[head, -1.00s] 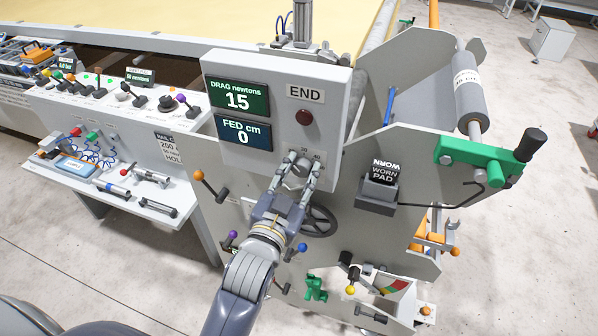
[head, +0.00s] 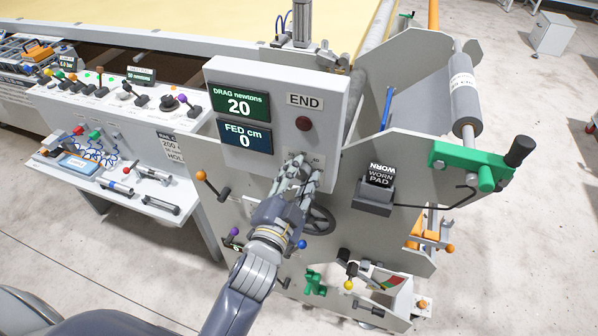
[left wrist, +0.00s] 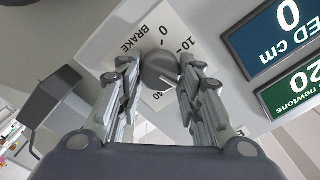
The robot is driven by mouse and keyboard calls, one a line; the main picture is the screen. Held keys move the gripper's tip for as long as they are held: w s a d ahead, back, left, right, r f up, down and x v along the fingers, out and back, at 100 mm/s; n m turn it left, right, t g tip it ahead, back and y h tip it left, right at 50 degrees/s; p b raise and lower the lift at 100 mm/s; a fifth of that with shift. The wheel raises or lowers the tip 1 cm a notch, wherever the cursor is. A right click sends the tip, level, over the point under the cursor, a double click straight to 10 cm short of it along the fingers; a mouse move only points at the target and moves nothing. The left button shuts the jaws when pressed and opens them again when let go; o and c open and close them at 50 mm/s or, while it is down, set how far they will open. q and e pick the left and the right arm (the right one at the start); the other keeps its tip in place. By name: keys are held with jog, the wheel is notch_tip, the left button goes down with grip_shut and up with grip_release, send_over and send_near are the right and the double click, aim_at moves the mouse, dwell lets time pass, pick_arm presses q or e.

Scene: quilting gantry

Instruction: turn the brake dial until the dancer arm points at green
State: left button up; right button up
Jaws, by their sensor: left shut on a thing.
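The grey brake dial (left wrist: 160,70) sits on a white plate marked BRAKE, with 0, 10 and 40 around it. My left gripper (left wrist: 160,74) is shut on the dial, one finger on each side; the head view also shows the gripper (head: 298,169) at the panel front. The drag display (head: 241,104) reads 20 newtons. A small coloured scale (head: 391,283) with red and green sits low on the machine's right side, by a dark arm with a yellow knob (head: 348,285). I cannot tell which colour any pointer is at. My right gripper is out of view.
A FED cm display (head: 244,135) reads 0. A black handwheel (head: 320,220) is just behind my gripper. A worn pad box (head: 375,190) and a green crank (head: 480,165) stick out at right.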

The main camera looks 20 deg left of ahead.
pick_arm(q)
jog(key=shift+m, duration=0.5)
jog(key=o, duration=1.1)
jog(key=shift+c, duration=0.2)
jog(key=s, duration=1.2)
jog(key=shift+a, duration=0.15)
jog(key=shift+f, duration=0.1)
